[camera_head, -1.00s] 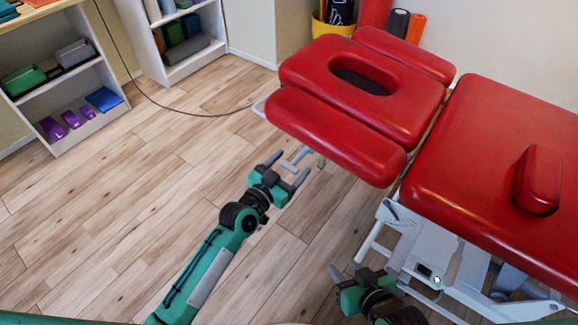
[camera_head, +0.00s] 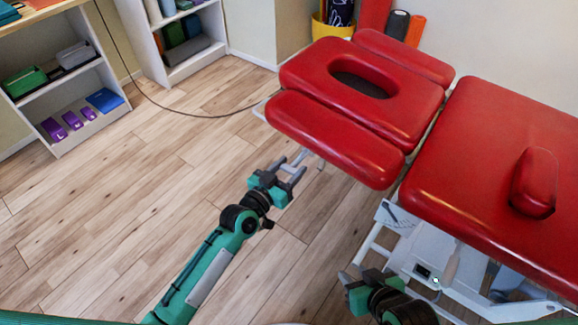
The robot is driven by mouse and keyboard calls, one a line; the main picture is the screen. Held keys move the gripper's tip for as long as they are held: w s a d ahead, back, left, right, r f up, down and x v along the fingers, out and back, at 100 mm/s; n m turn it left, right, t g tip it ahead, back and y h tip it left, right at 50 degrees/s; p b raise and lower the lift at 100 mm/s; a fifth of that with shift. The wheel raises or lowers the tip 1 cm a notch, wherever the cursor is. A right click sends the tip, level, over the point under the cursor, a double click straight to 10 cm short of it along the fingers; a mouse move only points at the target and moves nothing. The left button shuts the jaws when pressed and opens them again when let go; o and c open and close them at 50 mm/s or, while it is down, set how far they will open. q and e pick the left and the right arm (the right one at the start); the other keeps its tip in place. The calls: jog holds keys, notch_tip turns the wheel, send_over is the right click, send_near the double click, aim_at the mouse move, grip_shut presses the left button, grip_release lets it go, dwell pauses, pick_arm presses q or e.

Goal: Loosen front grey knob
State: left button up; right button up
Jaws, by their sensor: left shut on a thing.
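The red treatment table has a padded headrest (camera_head: 310,125) with a face hole and side pads at its left end. A light grey bar-like fitting (camera_head: 300,157) shows below the near pad, at the tips of my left gripper (camera_head: 289,168). My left gripper is shut on this grey part, which I take to be the front grey knob; the fingers hide most of it. My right gripper (camera_head: 352,279) is low in the picture beside the white table frame, apart from the knob. Its opening is hard to see from this angle.
The red main cushion (camera_head: 490,170) with a small raised pad (camera_head: 534,182) fills the right. The white metal frame (camera_head: 395,217) stands under it. Shelves (camera_head: 70,92) stand at the upper left. A dark cable (camera_head: 185,113) crosses the otherwise clear wooden floor (camera_head: 130,200).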

pick_arm(q)
jog(key=n+p, duration=0.1)
jog(key=n, duration=0.3)
jog(key=shift+w+a+n, duration=0.1)
jog(key=shift+n, duration=0.2)
jog(key=n+p, duration=0.1)
jog(key=n, duration=0.2)
jog(key=shift+n, duration=0.4)
jog(key=n, duration=0.3)
jog(key=shift+f, duration=0.1)
jog(key=shift+a+n, duration=0.1)
jog(key=shift+n, duration=2)
pick_arm(e)
jog(key=s+d+r+g+h, duration=0.1)
jog(key=s+d+g+h, duration=0.1)
jog(key=d, duration=0.3)
jog(key=shift+s+m+g, duration=0.3)
jog(key=shift+s+g, duration=0.3)
jog(key=shift+s, duration=0.1)
jog(key=shift+r, duration=0.1)
pick_arm(q)
jog(key=o, duration=1)
jog(key=shift+f, duration=0.1)
pick_arm(e)
jog(key=shift+a, duration=0.1)
